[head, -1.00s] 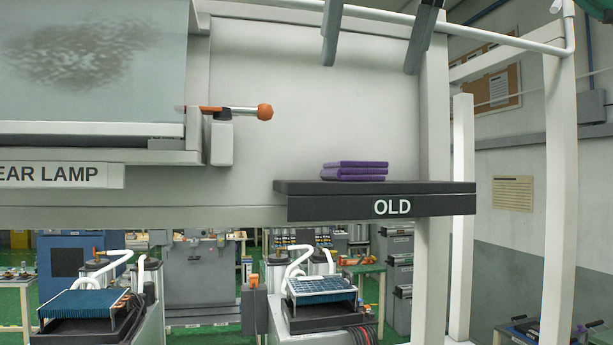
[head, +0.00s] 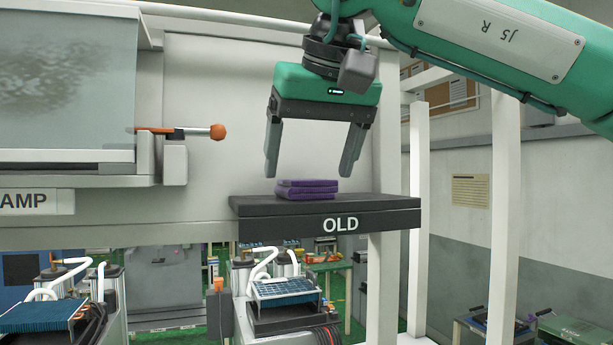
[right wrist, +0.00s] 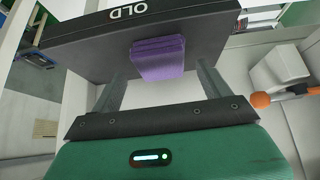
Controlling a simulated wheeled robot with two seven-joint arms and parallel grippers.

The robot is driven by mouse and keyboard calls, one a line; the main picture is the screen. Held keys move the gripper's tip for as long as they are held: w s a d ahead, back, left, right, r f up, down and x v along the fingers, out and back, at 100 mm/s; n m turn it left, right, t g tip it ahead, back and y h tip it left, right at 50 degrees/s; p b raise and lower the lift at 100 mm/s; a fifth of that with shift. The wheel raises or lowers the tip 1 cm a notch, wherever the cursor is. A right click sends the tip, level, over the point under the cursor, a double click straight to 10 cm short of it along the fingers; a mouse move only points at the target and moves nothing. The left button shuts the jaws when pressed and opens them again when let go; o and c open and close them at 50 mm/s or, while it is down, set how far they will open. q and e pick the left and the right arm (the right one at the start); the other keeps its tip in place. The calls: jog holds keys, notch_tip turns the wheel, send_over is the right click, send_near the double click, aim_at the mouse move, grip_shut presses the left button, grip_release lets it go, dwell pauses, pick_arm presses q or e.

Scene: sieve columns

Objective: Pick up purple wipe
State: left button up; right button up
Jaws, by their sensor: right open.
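The purple wipe (head: 307,190) is a folded, layered cloth stack lying on the black shelf (head: 400,204) labelled OLD. My right gripper (head: 309,172) hangs above it from the upper right, its two fingers open on either side and pointing down. The fingertips are just above the wipe's height, apart from it. The right wrist view shows the purple wipe (right wrist: 158,58) beyond and between the open fingers (right wrist: 158,85), with nothing held. My left gripper does not show.
A rod with an orange knob (head: 217,132) sticks out left of the shelf, beside a glass panel (head: 68,85). A white post (head: 382,285) stands beneath the shelf's right part. The shelf right of the wipe is bare.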

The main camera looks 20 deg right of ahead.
jog(key=shift+x, duration=1.05)
jog(key=shift+w+f, duration=0.1)
jog(key=shift+w, duration=0.2)
jog(key=shift+s, duration=0.15)
jog(key=c, duration=1.1)
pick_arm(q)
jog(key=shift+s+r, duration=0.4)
pick_arm(e)
jog(key=shift+o, duration=0.2)
jog(key=shift+r, duration=0.9)
pick_arm(q)
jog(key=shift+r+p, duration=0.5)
jog(key=shift+p, duration=0.2)
pick_arm(e)
notch_tip(320, 180, up, 18)
jog(key=shift+r, duration=0.2)
